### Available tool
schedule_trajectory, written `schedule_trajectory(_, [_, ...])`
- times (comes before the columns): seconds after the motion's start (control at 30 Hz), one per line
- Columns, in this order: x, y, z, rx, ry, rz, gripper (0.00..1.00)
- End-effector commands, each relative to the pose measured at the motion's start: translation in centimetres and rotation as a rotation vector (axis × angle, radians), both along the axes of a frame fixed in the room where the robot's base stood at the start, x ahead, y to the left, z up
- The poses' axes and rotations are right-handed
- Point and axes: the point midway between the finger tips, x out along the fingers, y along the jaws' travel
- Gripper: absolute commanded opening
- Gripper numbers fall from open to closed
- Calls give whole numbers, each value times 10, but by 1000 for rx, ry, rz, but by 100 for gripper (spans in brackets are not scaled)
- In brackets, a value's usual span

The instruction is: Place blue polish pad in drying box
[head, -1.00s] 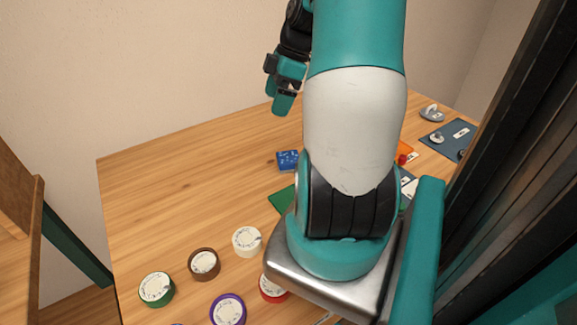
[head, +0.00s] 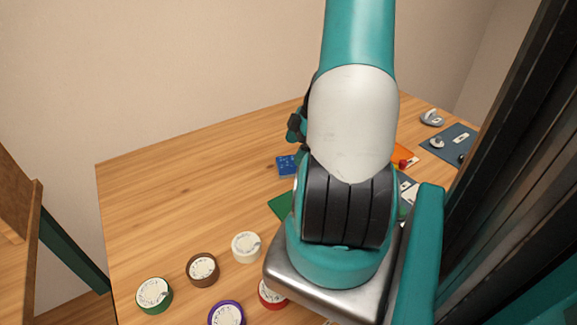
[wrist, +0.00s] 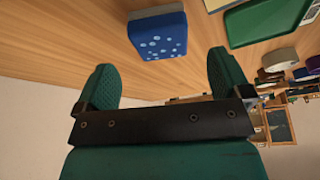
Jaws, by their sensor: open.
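A blue block with pale dots on one face, which looks like the blue polish pad (head: 287,165), lies on the wooden table (head: 180,170) left of my arm in the head view. In the wrist view the blue pad (wrist: 158,36) is ahead of my gripper (wrist: 160,62), between the lines of its two fingers and apart from them. My gripper is open and empty. In the head view my arm hides most of it. I cannot tell which thing is the drying box.
A green tray-like piece (wrist: 268,18) lies beside the pad; its corner shows in the head view (head: 280,206). Several round dials, one white (head: 246,247), one brown (head: 202,269), stand at the front. A dark blue mat (head: 452,142) with parts lies right. The table's left is clear.

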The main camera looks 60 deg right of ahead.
Motion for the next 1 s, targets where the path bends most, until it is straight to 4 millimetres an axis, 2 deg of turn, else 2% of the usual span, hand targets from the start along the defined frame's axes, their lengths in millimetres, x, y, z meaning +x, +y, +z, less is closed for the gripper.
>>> schedule_trajectory(0.17, [5, 5, -12, 3, 1, 1, 96])
schedule_trajectory(0.4, [16, 15, -44, 2, 2, 1, 96])
schedule_trajectory(0.7, [18, 16, -50, -1, -1, 0, 96])
schedule_trajectory(0.77, [18, 16, -50, -1, -1, 0, 84])
schedule_trajectory(0.93, [18, 16, -49, -1, -1, 0, 45])
schedule_trajectory(1.0, [18, 16, -49, -1, -1, 0, 38])
